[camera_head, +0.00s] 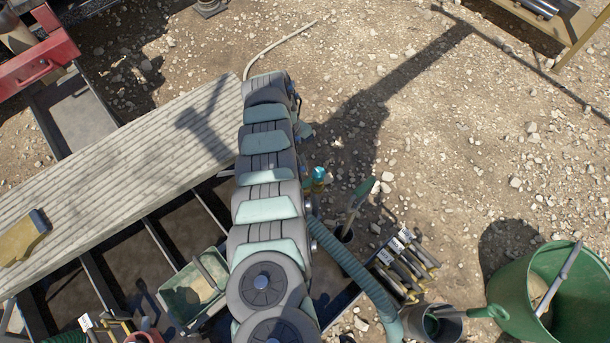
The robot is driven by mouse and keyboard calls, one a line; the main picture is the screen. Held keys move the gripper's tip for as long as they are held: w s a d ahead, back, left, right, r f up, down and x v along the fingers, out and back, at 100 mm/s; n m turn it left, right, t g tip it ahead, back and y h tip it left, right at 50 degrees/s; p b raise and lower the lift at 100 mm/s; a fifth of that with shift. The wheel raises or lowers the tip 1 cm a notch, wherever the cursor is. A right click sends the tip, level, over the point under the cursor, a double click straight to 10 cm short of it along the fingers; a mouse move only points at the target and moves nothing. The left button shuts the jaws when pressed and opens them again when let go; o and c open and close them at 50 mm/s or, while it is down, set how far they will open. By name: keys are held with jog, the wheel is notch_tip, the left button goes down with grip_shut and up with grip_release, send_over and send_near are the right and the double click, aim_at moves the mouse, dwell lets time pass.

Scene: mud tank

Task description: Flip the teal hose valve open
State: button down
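A small teal part with a brass-coloured piece (318,177) shows just right of my arm, near the middle of the picture. It looks like the teal hose valve, but it is too small and partly covered to tell how its handle stands. My grey and pale-teal arm runs up the middle of the picture and hides what lies under it. My gripper is not visible; it may be hidden beneath or beyond the arm. A thin pale hose (283,44) lies on the ground past the arm's far end.
A green-handled tool (358,203), several hand tools (405,262), a grey bucket (445,325) and a large green tub (552,325) stand right.

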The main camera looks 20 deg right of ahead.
aim_at(308, 185)
jog(key=b+x, duration=0.2)
jog(key=x, duration=0.7)
jog(key=shift+s+f, duration=0.2)
jog(key=shift+f, duration=0.1)
jog(key=shift+w+d, duration=0.1)
